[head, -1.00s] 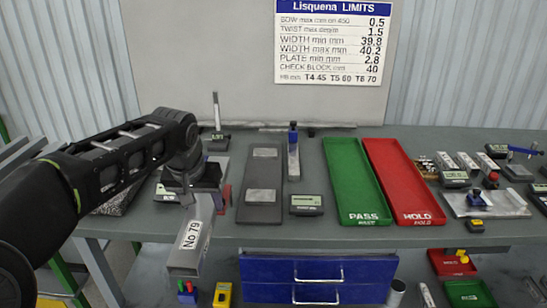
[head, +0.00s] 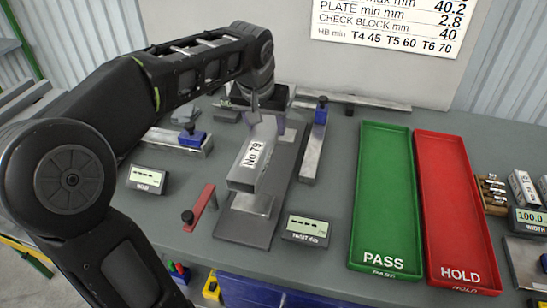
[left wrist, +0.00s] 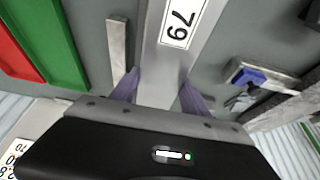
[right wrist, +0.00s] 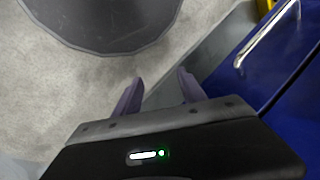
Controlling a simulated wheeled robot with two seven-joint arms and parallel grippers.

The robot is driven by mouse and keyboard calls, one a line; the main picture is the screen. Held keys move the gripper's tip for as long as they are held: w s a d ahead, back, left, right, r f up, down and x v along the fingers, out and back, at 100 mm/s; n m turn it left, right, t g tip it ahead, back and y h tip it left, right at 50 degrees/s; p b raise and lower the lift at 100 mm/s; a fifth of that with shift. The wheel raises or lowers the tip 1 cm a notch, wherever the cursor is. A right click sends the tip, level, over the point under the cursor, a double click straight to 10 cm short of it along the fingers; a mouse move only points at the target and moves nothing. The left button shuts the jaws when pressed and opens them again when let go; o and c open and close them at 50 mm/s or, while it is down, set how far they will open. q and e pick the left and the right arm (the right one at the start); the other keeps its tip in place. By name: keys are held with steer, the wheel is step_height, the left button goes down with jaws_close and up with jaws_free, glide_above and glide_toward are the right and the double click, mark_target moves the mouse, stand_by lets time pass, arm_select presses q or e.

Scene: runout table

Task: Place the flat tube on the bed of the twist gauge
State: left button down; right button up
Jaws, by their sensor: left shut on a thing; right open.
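The flat tube (head: 272,132), a grey bar with a "No 79" label, is gripped near its far end by my left gripper (head: 267,112). In the left wrist view the tube (left wrist: 155,62) runs between the two fingers. The tube lies lengthwise over the twist gauge (head: 240,230), a dark plate with bright pads and a "TWIST deg" display (head: 307,229). Its near end is above the near pad (head: 253,204). I cannot tell whether the tube touches the pads; the far pad is hidden. My right gripper (right wrist: 157,88) is open and empty, over the floor.
The green PASS tray (head: 364,240) and red HOLD tray (head: 432,255) are further right. A blue drawer front (right wrist: 235,70) is beside my right gripper.

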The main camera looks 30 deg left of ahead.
mark_target(261, 136)
arm_select(q)
steer(key=shift+f, duration=3.1)
steer(key=shift+f, duration=1.85)
steer(key=shift+f, duration=0.2)
steer(key=c, duration=0.5)
jaws_free()
steer(key=shift+r, duration=0.1)
steer(key=shift+s+r, duration=0.15)
steer(key=shift+r, duration=0.35)
steer(key=v, duration=1.1)
steer(key=shift+s+d, duration=0.1)
